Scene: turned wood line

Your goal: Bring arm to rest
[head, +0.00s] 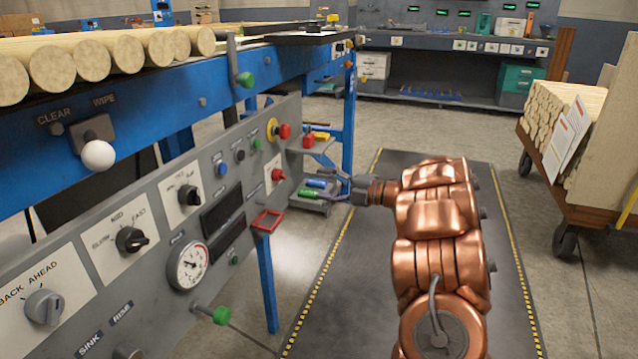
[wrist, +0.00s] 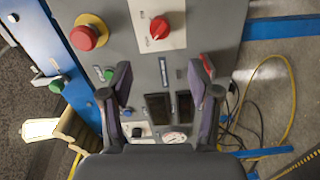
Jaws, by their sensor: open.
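My copper-coloured arm (head: 436,222) reaches forward and bends left toward the grey control panel (head: 235,190). My gripper (head: 330,186) is at its end, near the far end of the panel. In the wrist view, my gripper (wrist: 162,80) has its two dark fingers spread apart with nothing held between them. A red rotary knob (wrist: 160,27) on a white plate shows above the gap, and a red button on a yellow ring (wrist: 88,36) is at the upper left. I cannot tell the exact distance from the fingertips to the panel.
A blue conveyor frame (head: 190,98) carrying pale round logs (head: 125,52) runs along the left. A wheeled cart (head: 572,185) with stacked wood stands right. A workbench (head: 450,43) is at the back. The dark floor mat (head: 365,290) has clear room around my arm.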

